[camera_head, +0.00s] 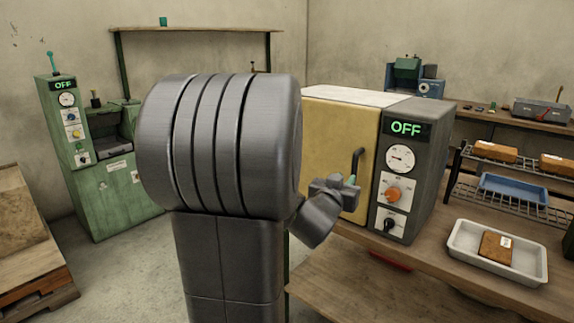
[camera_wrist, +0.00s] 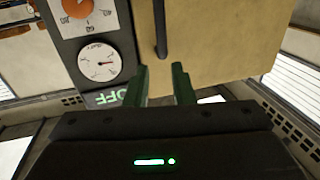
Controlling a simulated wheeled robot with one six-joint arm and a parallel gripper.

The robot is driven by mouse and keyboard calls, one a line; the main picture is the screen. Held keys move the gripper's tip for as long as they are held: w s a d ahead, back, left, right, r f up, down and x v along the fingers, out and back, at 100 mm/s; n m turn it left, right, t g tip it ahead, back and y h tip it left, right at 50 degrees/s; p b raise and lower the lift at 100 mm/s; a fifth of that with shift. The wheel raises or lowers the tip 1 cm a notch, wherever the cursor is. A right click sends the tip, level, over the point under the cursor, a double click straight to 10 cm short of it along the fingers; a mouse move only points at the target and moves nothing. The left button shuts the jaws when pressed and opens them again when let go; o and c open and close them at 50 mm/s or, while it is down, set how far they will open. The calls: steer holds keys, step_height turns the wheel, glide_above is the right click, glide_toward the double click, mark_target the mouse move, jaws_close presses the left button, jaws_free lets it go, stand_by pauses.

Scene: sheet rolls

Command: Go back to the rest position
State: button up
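My gripper (camera_head: 348,182) is in front of the yellow door (camera_head: 335,150) of the oven-like machine, close to the door's dark upright handle (camera_head: 356,163). In the wrist view, turned about, my gripper's two green fingers (camera_wrist: 160,72) stand apart with an empty gap between them. The handle (camera_wrist: 160,30) lies just beyond the fingertips, lined up with the gap; whether they touch it I cannot tell. The door looks shut. The machine's grey panel (camera_head: 408,165) reads OFF, with a dial and two knobs. My own arm hides the middle of the head view.
The machine stands on a wooden bench (camera_head: 455,262). To its right are a white tray (camera_head: 462,262) holding a brown block and a wire rack (camera_head: 545,212) with more blocks and a blue tray. A green machine (camera_head: 110,195) and wooden pallet-like boxes (camera_head: 30,240) stand left. Some floor shows between.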

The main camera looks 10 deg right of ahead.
mark_target(355, 165)
steer(key=x, duration=1.3)
steer(key=shift+f, duration=0.1)
steer(key=shift+a, duration=0.15)
steer(key=shift+s, duration=0.1)
